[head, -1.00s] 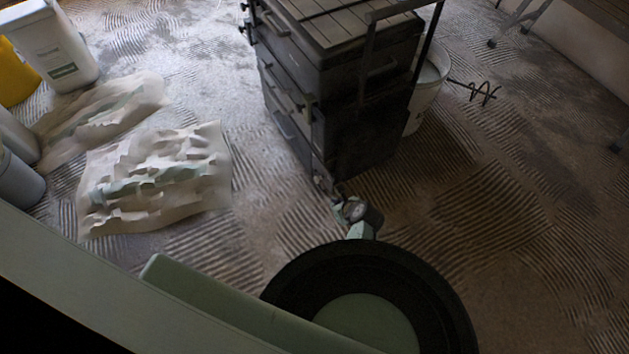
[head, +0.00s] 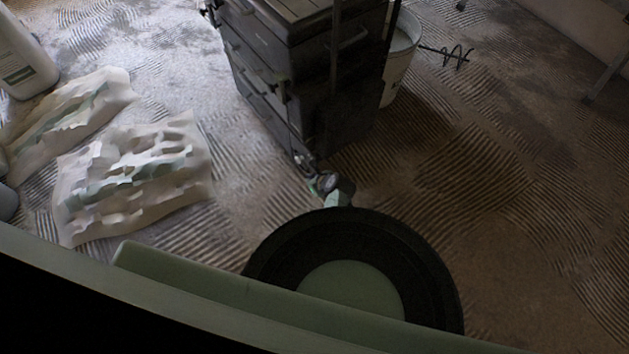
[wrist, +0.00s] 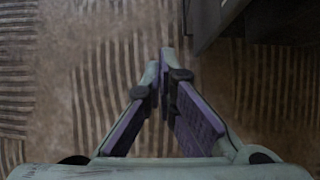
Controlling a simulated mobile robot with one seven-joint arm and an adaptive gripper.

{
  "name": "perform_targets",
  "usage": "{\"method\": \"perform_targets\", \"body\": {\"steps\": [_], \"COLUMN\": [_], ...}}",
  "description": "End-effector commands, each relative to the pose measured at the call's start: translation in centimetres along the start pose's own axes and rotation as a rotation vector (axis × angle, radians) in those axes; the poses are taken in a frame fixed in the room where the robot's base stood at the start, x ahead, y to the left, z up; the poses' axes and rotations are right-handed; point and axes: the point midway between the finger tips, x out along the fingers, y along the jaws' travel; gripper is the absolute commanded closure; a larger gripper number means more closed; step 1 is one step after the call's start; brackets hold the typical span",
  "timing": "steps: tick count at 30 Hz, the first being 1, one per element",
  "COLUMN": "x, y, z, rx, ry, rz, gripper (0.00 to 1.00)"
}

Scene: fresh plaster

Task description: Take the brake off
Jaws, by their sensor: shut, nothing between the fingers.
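A dark tool cabinet with drawers (head: 262,50) stands in the upper middle of the head view. Its lower edge and dark side show at the top right of the wrist view (wrist: 208,22). I cannot make out a brake lever or a caster in either view. My gripper (wrist: 160,66) is shut and empty, its fingertips almost together over bare floor, left of the cabinet's edge. In the head view my gripper (head: 304,160) is small and dark by the cabinet's near lower corner. I cannot tell whether it touches the cabinet.
Crumpled, stained sheets (head: 135,175) lie on the floor at left. A white tub (head: 22,58) stands at the far left. A white bucket (head: 400,62) is behind the cabinet's right side, with a dark spiral mixer (head: 448,55) beside it. The ridged floor at right is open.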

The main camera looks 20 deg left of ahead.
Motion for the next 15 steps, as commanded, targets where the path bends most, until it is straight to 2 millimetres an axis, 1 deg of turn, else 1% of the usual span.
{"method": "perform_targets", "body": {"steps": [1,5,7,9,12,15], "x": [1.4,4.1,3.2,2.9,2.6,2.5], "y": [0.0,0.0,-0.1,0.0,0.0,0.0], "z": [-0.1,-0.1,1.5,2.3,3.2,3.7], "rx": [-0.001,-0.001,-0.004,-0.003,-0.001,-0.001], "ry": [0.000,0.000,-0.003,-0.002,-0.001,-0.001], "rz": [0.001,0.001,-0.002,-0.001,-0.001,0.000], "gripper": [1.00,1.00,1.00,1.00,1.00,1.00]}}
